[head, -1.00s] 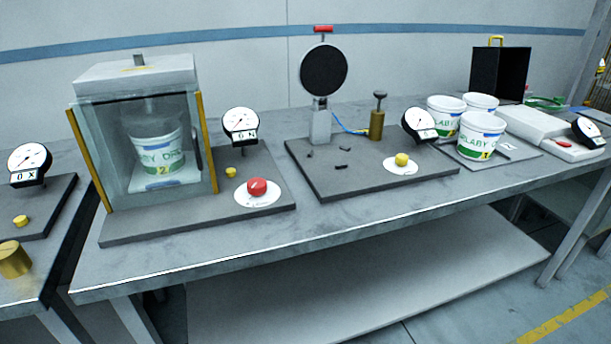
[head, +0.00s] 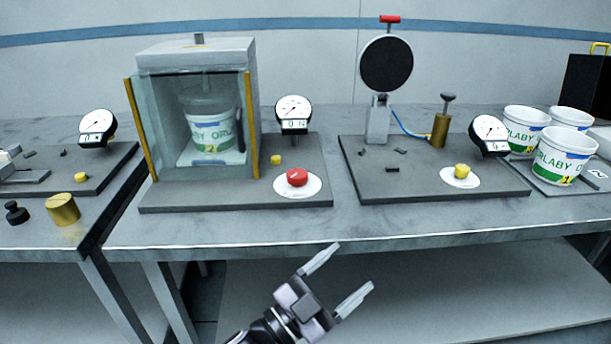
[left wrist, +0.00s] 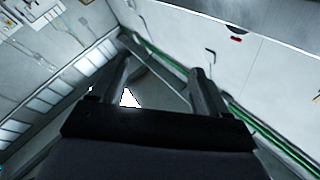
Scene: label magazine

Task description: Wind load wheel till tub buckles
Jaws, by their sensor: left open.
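In the head view, the white tub (head: 210,132) with green lettering stands upright inside a glass-walled press (head: 195,100) with yellow edge posts. A plate seems to sit just above it; whether it touches I cannot tell. A red knob wheel (head: 297,177) on a white disc is at the base's front right, and a dial gauge (head: 293,114) reading about 0 N stands behind it. My left gripper (head: 336,271) is open and empty, below and in front of the table's front edge. Its open fingers (left wrist: 160,88) also show in the left wrist view. My right gripper is not in view.
A second rig with a black disc (head: 386,63) and yellow knob (head: 461,170) stands right of the press. Several tubs (head: 563,156) stand at the far right. A brass weight (head: 62,209) sits on the left table. The front table strip (head: 300,228) is clear.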

